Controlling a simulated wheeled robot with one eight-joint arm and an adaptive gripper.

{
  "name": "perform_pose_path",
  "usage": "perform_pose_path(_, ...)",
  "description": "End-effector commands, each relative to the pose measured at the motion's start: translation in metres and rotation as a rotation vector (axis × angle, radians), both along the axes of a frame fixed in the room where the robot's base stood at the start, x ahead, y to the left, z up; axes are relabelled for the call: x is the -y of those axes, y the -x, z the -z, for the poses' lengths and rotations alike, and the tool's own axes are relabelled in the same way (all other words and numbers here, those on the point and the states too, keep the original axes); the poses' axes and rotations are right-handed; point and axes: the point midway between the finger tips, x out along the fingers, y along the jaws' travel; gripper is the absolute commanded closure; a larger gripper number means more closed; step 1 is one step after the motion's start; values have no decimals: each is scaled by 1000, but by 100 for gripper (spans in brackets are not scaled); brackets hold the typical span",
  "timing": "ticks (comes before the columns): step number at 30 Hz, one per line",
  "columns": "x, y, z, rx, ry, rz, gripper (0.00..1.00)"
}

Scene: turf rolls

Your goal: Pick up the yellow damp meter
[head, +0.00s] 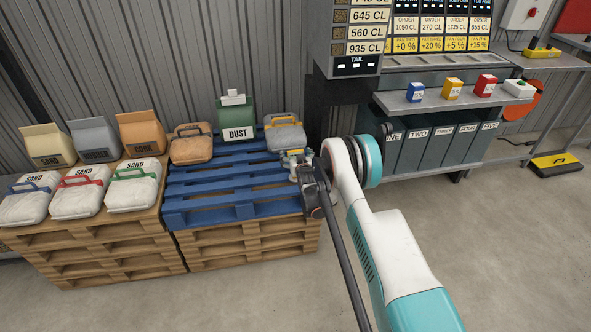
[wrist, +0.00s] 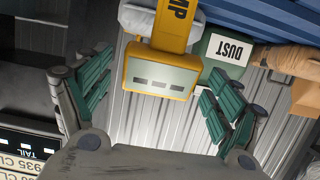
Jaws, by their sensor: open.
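The yellow damp meter (wrist: 160,74) shows in the wrist view at top centre, with black letters ending in "MP" on its upper part and dark slots on its pale face. My gripper (wrist: 157,82) is open, its green-padded fingers spread left and right of the meter, with gaps on both sides. In the head view my gripper (head: 297,160) is over the right end of the blue pallet, in front of a grey bag with a yellow handle (head: 285,134). The meter is mostly hidden or too small to make out there.
A green DUST container (head: 238,118) and a brown bag (head: 191,145) stand along the back of the blue pallet (head: 215,190). A shelf with small boxes (head: 452,90) is at right. The blue pallet's front is clear.

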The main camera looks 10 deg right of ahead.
Motion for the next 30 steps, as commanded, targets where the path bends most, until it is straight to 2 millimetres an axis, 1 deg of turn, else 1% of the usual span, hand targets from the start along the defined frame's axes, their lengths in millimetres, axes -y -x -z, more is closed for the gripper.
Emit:
perform_pose_path(1,0,-5,3,0,0,0,15)
perform_pose_path(4,0,-10,3,0,0,1,15)
perform_pose_path(11,1,-11,2,0,0,0,15)
perform_pose_path(12,1,-11,2,0,0,1,24)
perform_pose_path(17,1,-11,2,0,0,1,60)
perform_pose_path(18,1,-11,2,0,0,0,69)
perform_pose_path(21,1,-11,1,1,0,0,89)
perform_pose_path(30,1,-11,-1,0,0,0,89)
